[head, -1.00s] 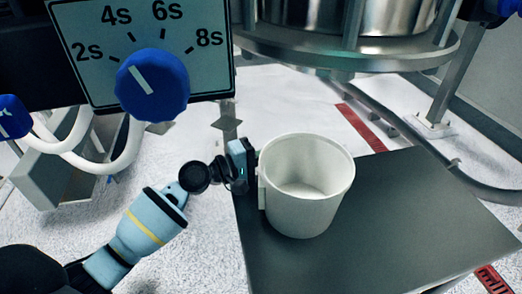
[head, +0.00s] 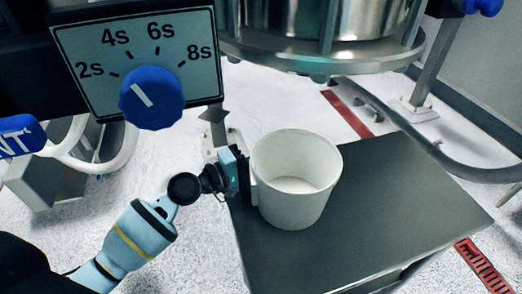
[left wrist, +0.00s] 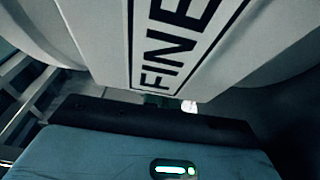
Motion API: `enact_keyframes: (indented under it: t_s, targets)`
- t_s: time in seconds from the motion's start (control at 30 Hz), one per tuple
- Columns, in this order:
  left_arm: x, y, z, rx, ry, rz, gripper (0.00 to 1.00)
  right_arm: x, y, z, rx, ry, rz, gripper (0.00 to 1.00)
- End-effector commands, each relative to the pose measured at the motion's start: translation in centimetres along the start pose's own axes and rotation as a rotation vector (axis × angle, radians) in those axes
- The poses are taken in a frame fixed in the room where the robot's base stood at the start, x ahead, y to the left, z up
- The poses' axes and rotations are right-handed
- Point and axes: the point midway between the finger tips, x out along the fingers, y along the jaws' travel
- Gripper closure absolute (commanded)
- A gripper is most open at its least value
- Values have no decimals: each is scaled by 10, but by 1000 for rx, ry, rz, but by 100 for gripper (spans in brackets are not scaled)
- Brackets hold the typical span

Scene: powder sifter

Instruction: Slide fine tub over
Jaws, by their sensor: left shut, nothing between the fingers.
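A white tub (head: 290,205), open at the top, stands upright on a dark grey table (head: 400,190), near its left side. In the left wrist view its wall fills the upper part, with a boxed label reading FINE (left wrist: 170,45). My left gripper (head: 246,177) is shut with nothing in it. It is at the tub's left side, right up against the wall or very near it; the exact contact is hidden. Its blue-grey body also shows in the left wrist view (left wrist: 110,152). My right gripper is not in view.
A steel sifter drum on a round flange (head: 330,52) stands above and behind the table. A dial panel with a blue knob (head: 150,97) is at upper left. The tabletop right of the tub is clear. A metal pipe (head: 465,170) runs behind at the right.

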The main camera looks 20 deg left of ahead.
Motion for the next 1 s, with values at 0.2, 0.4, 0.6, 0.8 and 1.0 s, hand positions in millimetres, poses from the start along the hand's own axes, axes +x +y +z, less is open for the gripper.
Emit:
enact_keyframes:
  t_s: [0.2, 0.4, 0.6, 0.8, 1.0]
  targets:
    - [-3, 2, 8, 1, 0, 2, 100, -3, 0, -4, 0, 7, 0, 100]
    - [-3, 1, 8, 1, 0, 2, 100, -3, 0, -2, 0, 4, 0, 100]
    - [-20, -2, 8, 0, 1, -2, 100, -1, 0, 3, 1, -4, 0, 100]
    - [-52, -3, 8, 0, 0, -3, 100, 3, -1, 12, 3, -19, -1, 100]
    - [-75, -2, 8, -1, 0, -2, 100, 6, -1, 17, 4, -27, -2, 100]
